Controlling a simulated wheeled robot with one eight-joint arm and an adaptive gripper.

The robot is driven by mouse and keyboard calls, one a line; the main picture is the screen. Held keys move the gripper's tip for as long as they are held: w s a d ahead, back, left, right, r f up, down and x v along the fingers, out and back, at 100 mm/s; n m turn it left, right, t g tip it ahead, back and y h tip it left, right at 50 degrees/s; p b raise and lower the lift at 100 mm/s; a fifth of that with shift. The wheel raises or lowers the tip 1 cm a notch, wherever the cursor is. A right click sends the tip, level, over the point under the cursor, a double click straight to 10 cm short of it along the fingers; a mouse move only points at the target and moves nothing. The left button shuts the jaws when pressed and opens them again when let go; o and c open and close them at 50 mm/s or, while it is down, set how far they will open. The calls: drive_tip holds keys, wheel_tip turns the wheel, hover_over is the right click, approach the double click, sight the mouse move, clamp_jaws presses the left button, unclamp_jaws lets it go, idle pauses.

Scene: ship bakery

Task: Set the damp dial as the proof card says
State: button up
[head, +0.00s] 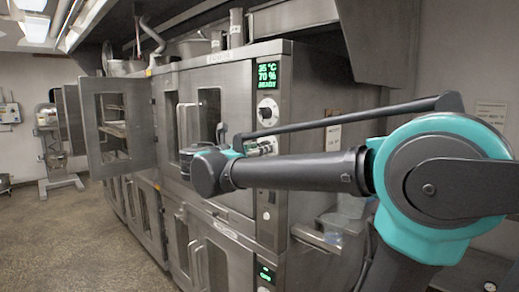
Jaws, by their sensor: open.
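The proofer's control panel (270,85) is upright on the right edge of the steel cabinet in the head view. Its green display (267,74) reads 35 °C and 70 %, with a smaller line below that I cannot read. A round pale dial (267,109) sits under the display. My forearm crosses the panel below this dial and hides part of it. My gripper (261,147) is mostly behind the forearm, close to the panel; its fingers are hard to make out. I see no grip on the dial. A small card (333,135) hangs on the cabinet's right side, its writing too small to read.
A cabinet door (122,130) stands open at the left. A second green display (265,273) sits low on the cabinet. A steel hood (383,42) overhangs the right side. A notice (491,112) is on the right wall. The floor (65,235) at the left is clear.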

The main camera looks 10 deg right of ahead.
drive_tip(key=c, duration=1.2)
drive_tip(key=shift+o, duration=0.2)
drive_tip(key=shift+m, duration=0.3)
drive_tip(key=shift+f+m+g+h, duration=0.15)
drive_tip(key=shift+m+g+h, duration=0.2)
drive_tip(key=shift+m, duration=5.75)
drive_tip(key=shift+f+m+g+h, duration=0.1)
drive_tip(key=shift+m+g+h, duration=0.25)
drive_tip(key=shift+m, duration=6.05)
